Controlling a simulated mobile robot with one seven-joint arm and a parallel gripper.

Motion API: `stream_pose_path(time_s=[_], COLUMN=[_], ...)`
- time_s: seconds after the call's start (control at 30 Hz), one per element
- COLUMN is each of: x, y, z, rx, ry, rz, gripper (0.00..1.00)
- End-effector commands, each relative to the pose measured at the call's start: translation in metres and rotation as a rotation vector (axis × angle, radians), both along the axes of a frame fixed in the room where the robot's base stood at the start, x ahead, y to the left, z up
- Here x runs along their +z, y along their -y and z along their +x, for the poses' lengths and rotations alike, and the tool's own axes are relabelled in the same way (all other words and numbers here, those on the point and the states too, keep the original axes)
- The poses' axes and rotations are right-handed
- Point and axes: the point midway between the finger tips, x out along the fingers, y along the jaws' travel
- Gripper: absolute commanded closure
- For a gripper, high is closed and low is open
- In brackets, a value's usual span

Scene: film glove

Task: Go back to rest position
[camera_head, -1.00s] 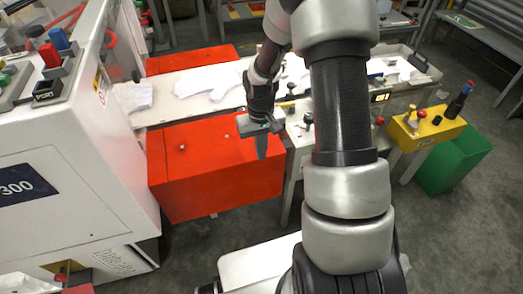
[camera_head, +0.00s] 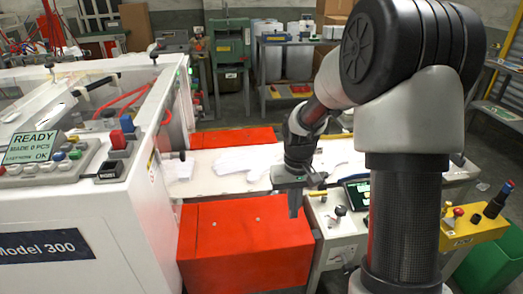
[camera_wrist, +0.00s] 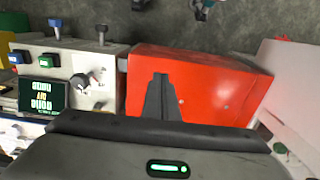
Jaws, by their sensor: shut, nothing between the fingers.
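My gripper (camera_head: 295,203) hangs down over the right end of the red box (camera_head: 235,245) in the head view. Its fingers are together with nothing between them. In the wrist view my gripper (camera_wrist: 161,95) shows as a single dark closed tip in front of the red box (camera_wrist: 215,90). My arm rises on the right of the head view and hides part of the table behind it.
A white machine marked Model 300 (camera_head: 45,247) stands at the left. White gloves (camera_head: 240,175) lie on the long white table (camera_head: 205,185) behind the gripper. A control box with a screen (camera_head: 340,225) stands right of the red box. A yellow button box (camera_head: 470,232) and green bin (camera_head: 495,268) are at the right.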

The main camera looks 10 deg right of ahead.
Motion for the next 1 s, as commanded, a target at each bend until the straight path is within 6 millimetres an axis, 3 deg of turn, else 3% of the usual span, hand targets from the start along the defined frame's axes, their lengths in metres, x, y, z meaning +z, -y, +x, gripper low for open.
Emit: stream_pose_path(time_s=[0.13, 0.27, 0.4, 0.6, 0.8, 1.0], x=[0.03, 0.097, 0.177, 0.261, 0.304, 0.313], y=[-0.001, -0.005, -0.011, -0.022, -0.03, -0.033], z=[-0.005, -0.024, -0.061, -0.126, -0.178, -0.2], rx=[0.003, 0.007, 0.005, 0.0, -0.001, 0.0], ry=[0.029, 0.098, 0.195, 0.336, 0.448, 0.496], rz=[-0.012, -0.037, -0.055, -0.05, -0.019, 0.001], gripper=[1.0, 1.0, 1.0, 1.0, 1.0, 1.0])
